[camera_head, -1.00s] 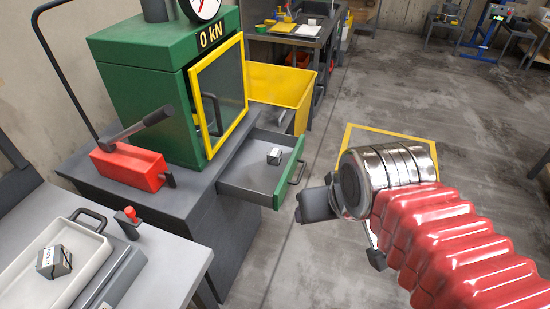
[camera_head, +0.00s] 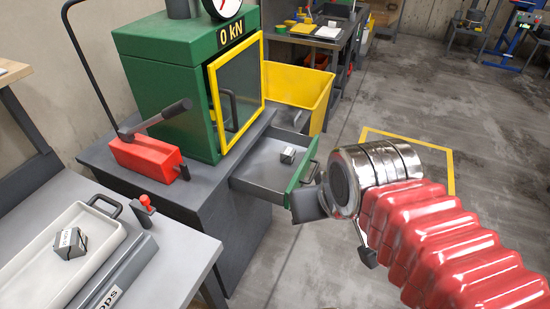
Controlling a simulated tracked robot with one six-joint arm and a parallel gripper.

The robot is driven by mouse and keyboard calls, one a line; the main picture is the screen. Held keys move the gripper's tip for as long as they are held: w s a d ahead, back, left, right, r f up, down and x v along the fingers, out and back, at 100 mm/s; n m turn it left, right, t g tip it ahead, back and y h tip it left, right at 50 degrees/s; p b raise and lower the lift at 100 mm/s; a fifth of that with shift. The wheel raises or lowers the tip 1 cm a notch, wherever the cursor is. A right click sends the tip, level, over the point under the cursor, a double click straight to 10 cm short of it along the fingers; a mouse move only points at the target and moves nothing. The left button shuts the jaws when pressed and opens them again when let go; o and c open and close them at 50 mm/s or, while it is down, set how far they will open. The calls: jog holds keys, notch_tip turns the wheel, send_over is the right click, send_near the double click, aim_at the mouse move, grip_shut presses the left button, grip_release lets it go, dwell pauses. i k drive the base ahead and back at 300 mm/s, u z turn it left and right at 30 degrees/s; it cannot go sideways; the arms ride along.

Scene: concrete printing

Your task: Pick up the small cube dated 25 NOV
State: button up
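A small grey cube (camera_head: 288,155) with a white label lies in the open drawer (camera_head: 262,175) under the green press. Another grey cube (camera_head: 71,243) with a white label sits in the white tray (camera_head: 38,284) at lower left. I cannot read a date on either label. My gripper (camera_head: 335,232) is at the end of my red-sleeved arm, right of and in front of the drawer, apart from both cubes. One dark finger shows on each side of the metal wrist, spread wide, with nothing seen between them.
The green press (camera_head: 165,85) with a yellow-framed door (camera_head: 236,95) stands behind the drawer. A red pump with a lever (camera_head: 145,160) is on the bench. A yellow bin (camera_head: 297,90) stands behind. Open concrete floor (camera_head: 480,150) lies to the right.

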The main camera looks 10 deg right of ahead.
aim_at(288, 156)
jog(key=u, duration=3.85)
jog(key=k, duration=1.4)
jog(key=z, duration=0.05)
